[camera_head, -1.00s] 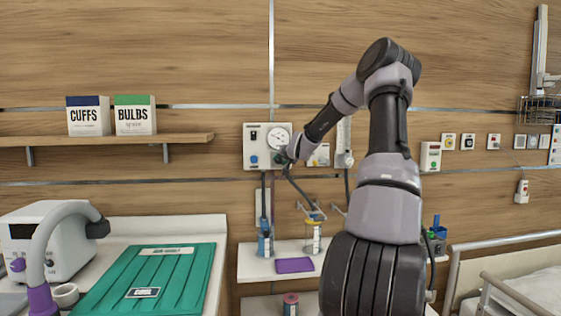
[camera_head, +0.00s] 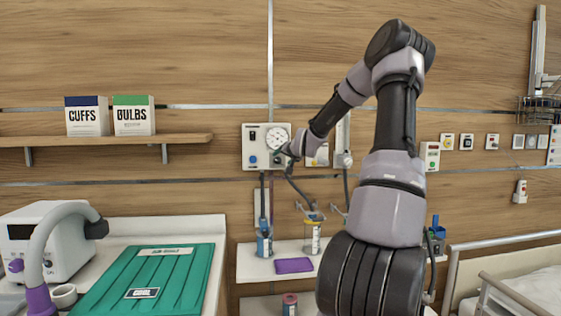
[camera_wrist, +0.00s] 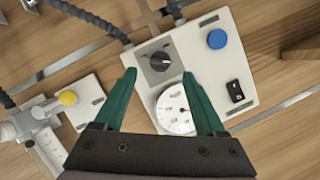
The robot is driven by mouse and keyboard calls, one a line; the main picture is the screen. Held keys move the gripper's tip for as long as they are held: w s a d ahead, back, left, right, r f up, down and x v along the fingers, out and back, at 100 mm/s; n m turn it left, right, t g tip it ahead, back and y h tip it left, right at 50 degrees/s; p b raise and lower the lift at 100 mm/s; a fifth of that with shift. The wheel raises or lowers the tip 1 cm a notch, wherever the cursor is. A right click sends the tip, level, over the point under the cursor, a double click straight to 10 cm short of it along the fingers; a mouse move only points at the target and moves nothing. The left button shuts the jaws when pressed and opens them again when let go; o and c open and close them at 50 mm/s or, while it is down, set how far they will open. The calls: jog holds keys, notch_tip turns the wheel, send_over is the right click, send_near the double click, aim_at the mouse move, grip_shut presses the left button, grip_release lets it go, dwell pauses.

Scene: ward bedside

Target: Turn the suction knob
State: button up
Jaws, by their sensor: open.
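The suction unit is a white wall panel (camera_head: 250,147) with a round dial gauge (camera_head: 279,139), a blue knob (camera_head: 252,159) and a dark rocker switch. In the wrist view the suction knob (camera_wrist: 160,61) is a dark round knob on a grey plate. It lies a little beyond and between the green fingertips of my gripper (camera_wrist: 158,74). The fingers are apart, with nothing seen between them but the panel behind. The gauge (camera_wrist: 176,108) shows between the fingers, the blue knob (camera_wrist: 217,39) to the right. In the head view my gripper (camera_head: 284,155) is at the panel's lower right and hides the suction knob.
Hoses hang below the panel. A wall unit with a yellow knob (camera_wrist: 68,98) is at left in the wrist view. Below, a shelf (camera_head: 260,276) holds canisters (camera_head: 312,238) and a purple pad (camera_head: 294,265). A bed rail (camera_head: 505,240) is at right.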

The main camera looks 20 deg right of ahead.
jog(key=v, duration=0.6)
dwell(0.3)
jog(key=s+a+f+n+g, duration=0.1)
jog(key=s+a+n+g, duration=0.25)
jog(key=s+a, duration=0.7)
jog(key=s+a+r+g+y, duration=0.1)
jog(key=s+a, duration=0.2)
jog(key=s, duration=0.6)
jog(key=s+a+r+g+y, duration=0.1)
jog(key=s+a, duration=0.3)
jog(key=s, duration=0.5)
jog(key=s+a+r+g+y, duration=0.1)
jog(key=s+a+r, duration=0.2)
jog(key=s, duration=0.7)
jog(key=shift+a+g, duration=0.35)
jog(key=shift+a, duration=0.25)
